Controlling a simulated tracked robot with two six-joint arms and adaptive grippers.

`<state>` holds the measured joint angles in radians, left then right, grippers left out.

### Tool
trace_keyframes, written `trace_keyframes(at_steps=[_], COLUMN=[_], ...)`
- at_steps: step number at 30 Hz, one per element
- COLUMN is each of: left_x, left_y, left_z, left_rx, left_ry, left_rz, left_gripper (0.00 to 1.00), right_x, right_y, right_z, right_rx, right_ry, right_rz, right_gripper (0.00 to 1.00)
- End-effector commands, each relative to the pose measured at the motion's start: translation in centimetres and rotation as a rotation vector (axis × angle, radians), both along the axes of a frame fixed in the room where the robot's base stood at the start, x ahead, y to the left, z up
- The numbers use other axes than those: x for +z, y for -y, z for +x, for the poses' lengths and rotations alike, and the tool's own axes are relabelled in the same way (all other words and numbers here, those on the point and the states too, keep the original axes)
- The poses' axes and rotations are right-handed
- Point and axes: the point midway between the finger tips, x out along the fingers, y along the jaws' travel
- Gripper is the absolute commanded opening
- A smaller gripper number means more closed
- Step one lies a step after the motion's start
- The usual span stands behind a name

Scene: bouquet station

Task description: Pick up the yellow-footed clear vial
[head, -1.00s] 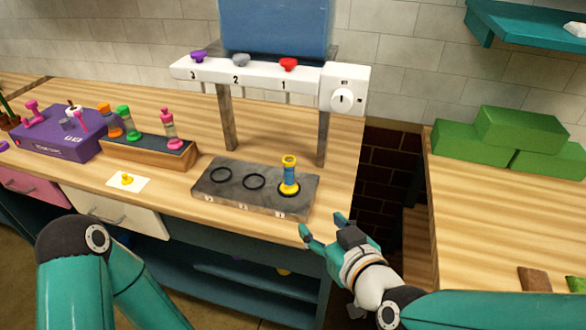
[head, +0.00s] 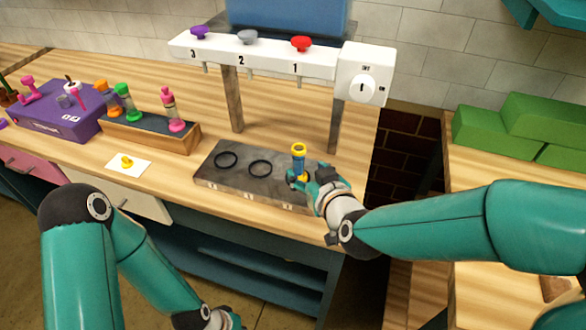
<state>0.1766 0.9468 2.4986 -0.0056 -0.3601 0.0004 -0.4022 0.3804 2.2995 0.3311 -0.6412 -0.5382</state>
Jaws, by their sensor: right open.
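The vial (head: 299,165) stands upright at the right-hand ring of the grey stone base, under the spout marked 1. It has a yellow top and a blue-looking body; its foot is hidden now behind my gripper. My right gripper (head: 304,183) is open, low at the vial, with its fingers around or just beside the lower body; contact cannot be told. My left gripper (head: 228,320) is low at the bottom edge, partly cut off, and its fingers are not clear.
Two empty black rings (head: 226,160) lie left of the vial. The white dispenser (head: 250,58) with its knobs stands above and behind. A wooden rack (head: 150,135) with several vials, a purple box (head: 60,118) and a white card (head: 128,163) are at left. Green blocks (head: 500,130) are at right.

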Motion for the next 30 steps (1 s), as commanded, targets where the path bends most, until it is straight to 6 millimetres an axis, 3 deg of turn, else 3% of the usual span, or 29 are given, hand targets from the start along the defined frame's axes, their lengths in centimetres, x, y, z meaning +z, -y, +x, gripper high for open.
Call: trace_keyframes(at_steps=[8,18,27,30], left_x=[0.4,1.6,1.6,1.6], left_y=[0.0,0.0,0.0,0.0], left_z=[0.0,0.0,0.0,0.0], left_rx=[0.000,0.000,0.000,0.000], left_ry=[0.000,0.000,0.000,0.000], left_rz=[0.000,0.000,0.000,0.000], left_gripper=[0.00,0.00,0.00,0.00], right_x=[-0.7,-2.4,-2.6,-2.6], right_y=[-0.5,-1.9,-2.1,-2.1], right_z=[1.5,5.0,5.4,5.4], right_rx=[-0.001,-0.003,-0.001,-0.001], right_ry=[-0.001,-0.001,0.000,0.000], right_rz=[0.000,0.001,0.001,0.001], right_gripper=[0.60,0.60,0.60,0.44])
